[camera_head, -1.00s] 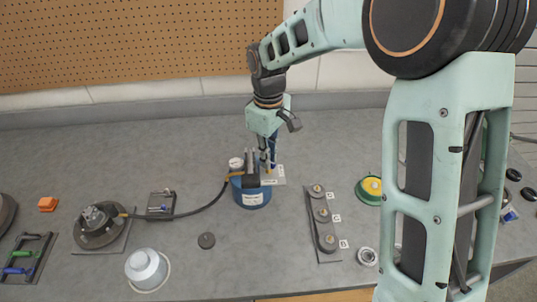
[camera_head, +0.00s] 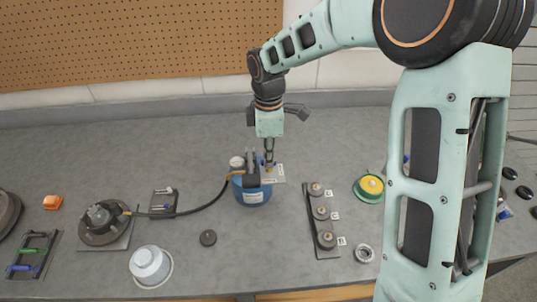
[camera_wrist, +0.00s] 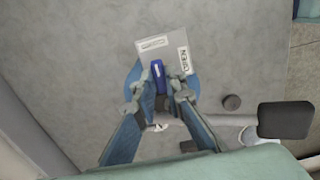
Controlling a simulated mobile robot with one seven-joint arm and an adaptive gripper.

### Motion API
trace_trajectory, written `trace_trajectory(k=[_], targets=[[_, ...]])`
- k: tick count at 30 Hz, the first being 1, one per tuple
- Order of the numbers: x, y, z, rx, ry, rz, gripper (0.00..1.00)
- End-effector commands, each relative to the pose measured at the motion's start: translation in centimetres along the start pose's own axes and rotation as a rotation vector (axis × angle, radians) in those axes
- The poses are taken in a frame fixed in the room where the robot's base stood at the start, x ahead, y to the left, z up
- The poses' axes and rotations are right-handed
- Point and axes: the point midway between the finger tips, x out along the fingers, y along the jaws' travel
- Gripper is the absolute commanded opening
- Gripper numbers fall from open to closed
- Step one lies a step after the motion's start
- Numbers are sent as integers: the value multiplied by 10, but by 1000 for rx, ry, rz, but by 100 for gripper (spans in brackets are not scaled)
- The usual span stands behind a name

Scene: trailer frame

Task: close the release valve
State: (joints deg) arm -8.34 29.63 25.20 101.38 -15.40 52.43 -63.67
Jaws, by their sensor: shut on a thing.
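The blue canister (camera_head: 252,196) stands on the grey table with a pale label on its side and a dark fitting on top. It also shows in the wrist view as a blue round edge (camera_wrist: 133,77). A pale plate (camera_wrist: 175,50) with printed labels, one seeming to read OPEN upside down, sits at its top. My gripper (camera_head: 268,164) points down over the canister's top. In the wrist view my gripper (camera_wrist: 158,97) has its fingertips on both sides of the blue handle, shut on it. The handle's lower part is hidden.
A dark hose (camera_head: 205,206) runs from the canister left to a round burner-like device (camera_head: 102,220).

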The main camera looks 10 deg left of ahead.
Motion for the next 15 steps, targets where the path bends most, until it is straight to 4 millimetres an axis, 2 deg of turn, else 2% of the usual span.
trace_trajectory(k=[14, 15], targets=[[-1, 1, -1, -14, 1, 4, 0], [-1, 1, -1, -14, 1, 3, 13]])
